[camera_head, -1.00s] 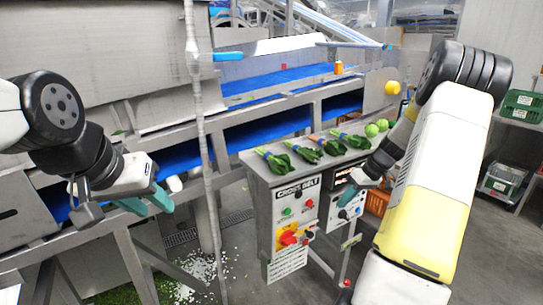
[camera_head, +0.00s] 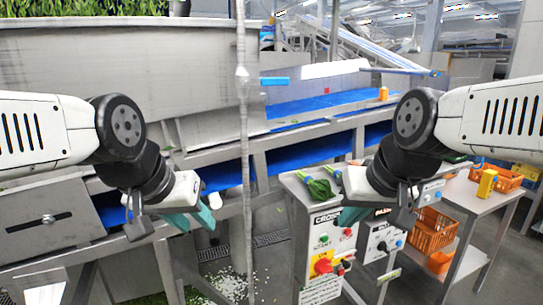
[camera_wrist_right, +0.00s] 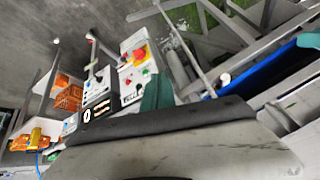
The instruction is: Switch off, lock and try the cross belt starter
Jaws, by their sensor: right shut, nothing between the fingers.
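The cross belt starter (camera_head: 308,221) is a grey post box with a white panel, standing right of centre. It has a green start button (camera_head: 323,239), a red stop button (camera_head: 348,232) and a red-on-yellow rotary switch (camera_head: 322,266). The switch also shows in the right wrist view (camera_wrist_right: 139,54); its exact setting is too small to tell. Small red and dark items beside it are unclear. My right gripper (camera_head: 350,216) is shut and empty, in front of the panel's upper right, covering part of its label. My left gripper (camera_head: 193,220) is open and empty, left of the starter.
Leafy greens (camera_head: 320,188) lie on the box top. A thin pole (camera_head: 246,150) stands between my left gripper and the starter. A side table (camera_head: 462,196) with orange crates (camera_head: 432,230) stands right.

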